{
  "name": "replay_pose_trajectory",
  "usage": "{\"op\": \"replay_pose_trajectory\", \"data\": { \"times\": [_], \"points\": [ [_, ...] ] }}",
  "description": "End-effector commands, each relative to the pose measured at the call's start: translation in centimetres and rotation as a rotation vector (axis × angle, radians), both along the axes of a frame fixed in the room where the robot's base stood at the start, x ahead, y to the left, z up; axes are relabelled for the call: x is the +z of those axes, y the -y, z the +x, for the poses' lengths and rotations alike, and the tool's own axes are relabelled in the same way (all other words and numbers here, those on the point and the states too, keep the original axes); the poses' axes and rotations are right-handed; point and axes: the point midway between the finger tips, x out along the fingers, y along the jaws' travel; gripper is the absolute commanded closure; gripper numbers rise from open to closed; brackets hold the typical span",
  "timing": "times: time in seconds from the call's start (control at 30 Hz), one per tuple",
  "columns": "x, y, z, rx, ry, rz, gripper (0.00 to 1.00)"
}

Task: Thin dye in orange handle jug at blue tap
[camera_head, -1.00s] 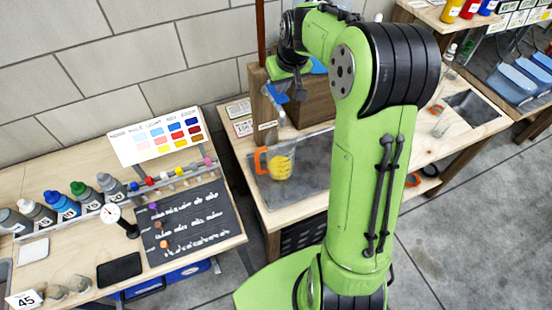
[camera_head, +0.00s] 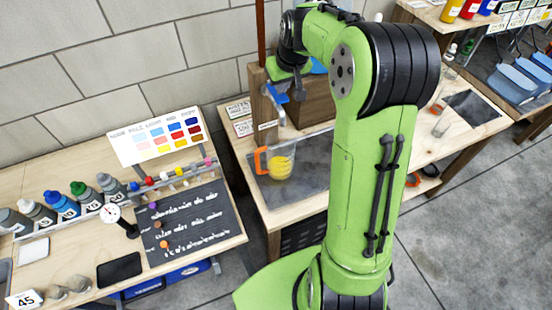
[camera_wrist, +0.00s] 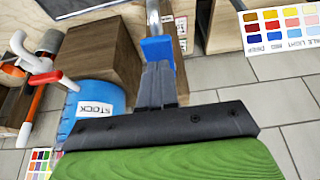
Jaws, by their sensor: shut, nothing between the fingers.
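The jug with the orange handle (camera_head: 261,160) stands upright on the dark tray (camera_head: 297,199), with yellow dye (camera_head: 281,168) in its lower part. The blue tap (camera_head: 277,94) is on the wooden post above the jug. In the wrist view the blue tap lever (camera_wrist: 157,48) is right at the tips of my gripper (camera_wrist: 156,66); I cannot tell if they touch. My gripper is shut and empty. In the head view my arm hides most of the gripper. Whether water runs from the tap is too small to tell.
A blue STOCK container (camera_wrist: 97,105) and a wooden block (camera_wrist: 105,55) are close beside my gripper. A colour chart (camera_head: 160,136), several capped bottles (camera_head: 62,206) and a dial gauge (camera_head: 113,214) are on the left bench. My arm covers the bench right of the jug.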

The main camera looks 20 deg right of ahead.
Motion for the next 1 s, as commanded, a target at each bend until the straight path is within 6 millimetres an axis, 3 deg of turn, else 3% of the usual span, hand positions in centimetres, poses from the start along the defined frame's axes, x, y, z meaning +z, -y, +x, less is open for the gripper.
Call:
{"op": "replay_pose_trajectory", "data": {
  "times": [0.7, 1.0],
  "points": [
    [-3.1, 0.0, 0.0, 0.000, -0.001, 0.001, 1.00],
    [-2.9, 0.0, 0.0, 0.000, -0.002, 0.001, 1.00]
  ]
}}
